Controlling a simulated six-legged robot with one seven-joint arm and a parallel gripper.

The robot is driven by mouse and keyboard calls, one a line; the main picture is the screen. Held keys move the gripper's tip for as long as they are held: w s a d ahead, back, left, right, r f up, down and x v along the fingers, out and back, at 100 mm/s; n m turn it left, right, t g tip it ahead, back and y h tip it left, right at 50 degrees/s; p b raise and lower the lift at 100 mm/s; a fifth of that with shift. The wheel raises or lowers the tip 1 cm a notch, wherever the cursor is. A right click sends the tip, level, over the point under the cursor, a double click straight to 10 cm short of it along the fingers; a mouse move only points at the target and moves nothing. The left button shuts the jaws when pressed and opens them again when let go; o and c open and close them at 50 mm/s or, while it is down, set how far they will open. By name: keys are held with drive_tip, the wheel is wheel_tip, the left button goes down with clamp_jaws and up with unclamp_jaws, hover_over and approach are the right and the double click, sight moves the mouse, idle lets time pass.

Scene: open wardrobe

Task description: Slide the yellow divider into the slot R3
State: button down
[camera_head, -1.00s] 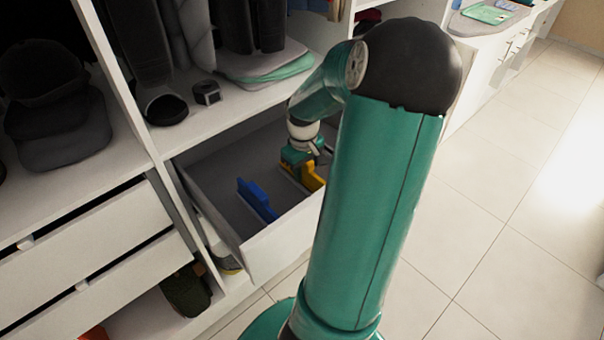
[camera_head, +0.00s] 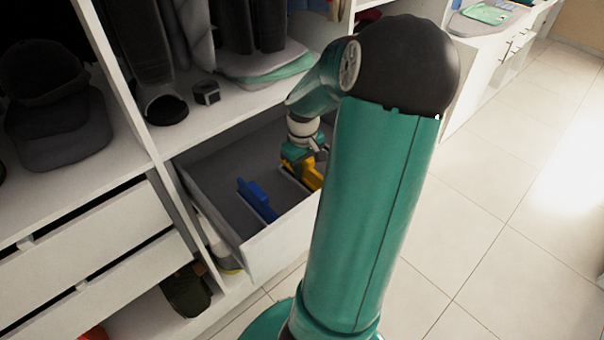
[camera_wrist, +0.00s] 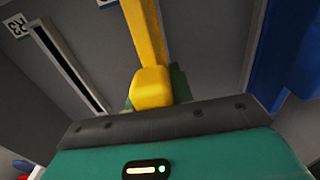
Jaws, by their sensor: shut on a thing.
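My gripper (camera_head: 301,156) is shut on the yellow divider (camera_head: 311,178) inside the open drawer. In the wrist view the yellow divider (camera_wrist: 148,45) runs up from my gripper (camera_wrist: 155,95), its rounded end near the jaws. The R3 label (camera_wrist: 17,25) is at the upper left, with a long dark slot (camera_wrist: 68,68) beside it. The divider is to the right of that slot, apart from it in the picture. Its lower edge is hidden, so I cannot tell its height above the drawer floor.
A blue divider (camera_head: 257,201) stands in the drawer to the left; it also shows at the right of the wrist view (camera_wrist: 285,50). The drawer's front wall (camera_head: 275,242) is close by. A shelf with folded clothes (camera_head: 262,66) overhangs the drawer's back.

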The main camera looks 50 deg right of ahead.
drive_tip(key=shift+r, duration=0.15)
drive_tip(key=shift+r, duration=1.9)
drive_tip(key=shift+r, duration=0.2)
wheel_tip(320, 180, up, 2)
drive_tip(key=shift+r, duration=0.1)
drive_tip(key=s+d+f, duration=0.1)
drive_tip(key=s+d, duration=0.2)
drive_tip(key=d, duration=1.1)
drive_tip(key=shift+s+d+f, duration=0.2)
drive_tip(key=shift+d+f, duration=0.05)
drive_tip(key=shift+d, duration=0.05)
